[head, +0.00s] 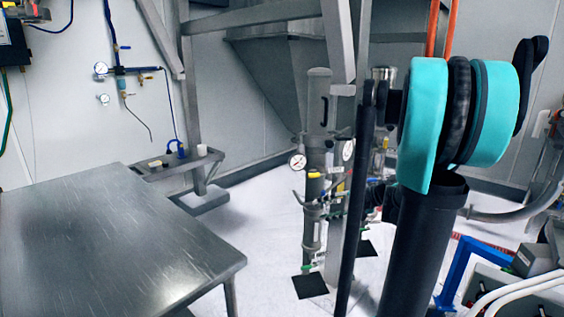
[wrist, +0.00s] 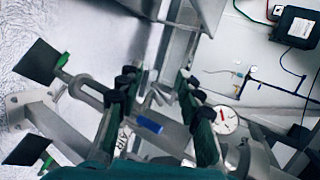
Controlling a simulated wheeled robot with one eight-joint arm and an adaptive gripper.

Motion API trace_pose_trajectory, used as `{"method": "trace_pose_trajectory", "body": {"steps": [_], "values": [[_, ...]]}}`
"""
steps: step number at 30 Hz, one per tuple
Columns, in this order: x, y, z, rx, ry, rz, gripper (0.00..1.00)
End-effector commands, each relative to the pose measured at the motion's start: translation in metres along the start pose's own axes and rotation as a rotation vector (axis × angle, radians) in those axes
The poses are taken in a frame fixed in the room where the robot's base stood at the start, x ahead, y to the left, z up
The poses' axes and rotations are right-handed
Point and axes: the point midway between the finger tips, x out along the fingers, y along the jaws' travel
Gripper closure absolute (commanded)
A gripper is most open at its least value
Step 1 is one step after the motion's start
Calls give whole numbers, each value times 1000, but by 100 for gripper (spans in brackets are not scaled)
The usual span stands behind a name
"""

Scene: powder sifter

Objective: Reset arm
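My gripper (wrist: 157,80) shows in the wrist view with its two dark green and black fingers spread apart. No object is held between them. Past the fingers are grey pipes of the sifter station, with a blue lever (wrist: 148,124) and a round pressure gauge (wrist: 225,119) close to the right finger in the picture. I cannot tell whether the fingers touch anything. In the head view my teal and black arm stands raised at the right, in front of the grey pipe column (head: 318,100). My gripper cannot be made out there.
A bare steel table (head: 110,245) fills the lower left. A small steel shelf (head: 178,163) stands behind it. A blue frame (head: 470,265) and white hoses are at the lower right. White floor (head: 250,225) is clear between table and pipes.

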Motion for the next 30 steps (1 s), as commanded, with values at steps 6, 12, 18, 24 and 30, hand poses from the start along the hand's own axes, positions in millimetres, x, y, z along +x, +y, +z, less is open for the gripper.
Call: {"method": "trace_pose_trajectory", "body": {"steps": [6,12,18,24,30], "values": [[32,77,81,-192,7,370,64],[21,147,127,-432,35,672,64],[-1,188,144,-637,66,866,64],[-10,199,146,-712,80,931,64],[-10,199,146,-712,81,933,64]]}}
